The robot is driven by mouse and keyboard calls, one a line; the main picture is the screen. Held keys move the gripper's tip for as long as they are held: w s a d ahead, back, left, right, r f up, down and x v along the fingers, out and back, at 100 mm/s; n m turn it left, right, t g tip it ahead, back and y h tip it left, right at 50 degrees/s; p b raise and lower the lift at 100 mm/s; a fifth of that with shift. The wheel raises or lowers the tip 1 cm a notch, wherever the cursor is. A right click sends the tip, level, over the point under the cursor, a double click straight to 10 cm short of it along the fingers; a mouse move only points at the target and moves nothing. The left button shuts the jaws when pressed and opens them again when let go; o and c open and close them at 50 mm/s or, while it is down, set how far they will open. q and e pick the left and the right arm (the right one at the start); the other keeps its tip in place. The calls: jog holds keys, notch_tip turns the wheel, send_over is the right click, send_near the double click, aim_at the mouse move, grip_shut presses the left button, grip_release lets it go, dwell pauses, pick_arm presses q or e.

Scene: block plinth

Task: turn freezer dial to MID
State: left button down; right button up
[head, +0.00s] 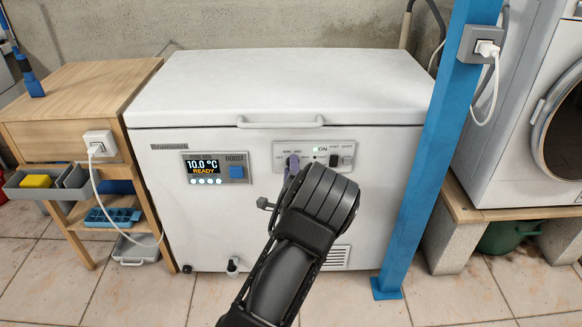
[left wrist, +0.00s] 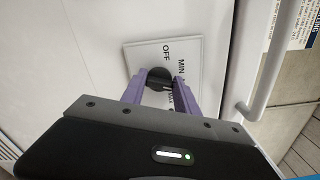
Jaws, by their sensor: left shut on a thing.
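The white chest freezer (head: 270,85) stands with its lid closed. The dial's control panel (head: 316,156) is on its front, and the dial is mostly hidden there by my left gripper (head: 291,167). In the left wrist view, the black dial (left wrist: 158,77) sits between the two purple fingers of my left gripper (left wrist: 159,84), which is shut on it. OFF and MIN labels show beside the dial on the panel (left wrist: 181,58); further lettering is partly covered by a finger. I cannot tell which mark the dial points to. My right gripper is not in view.
A display (head: 203,169) reads 10.0 °C READY, with a blue button (head: 236,172) beside it. The lid handle (head: 281,122) juts out above the panel. A blue post (head: 430,150) stands to the right. A wooden cabinet (head: 75,95) stands left.

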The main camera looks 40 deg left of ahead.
pick_arm(q)
jog(key=shift+m, duration=0.3)
jog(key=c, duration=0.9)
grip_release()
jog(key=p+v, duration=0.1)
jog(key=v, duration=0.6)
jog(key=shift+s+d, duration=0.3)
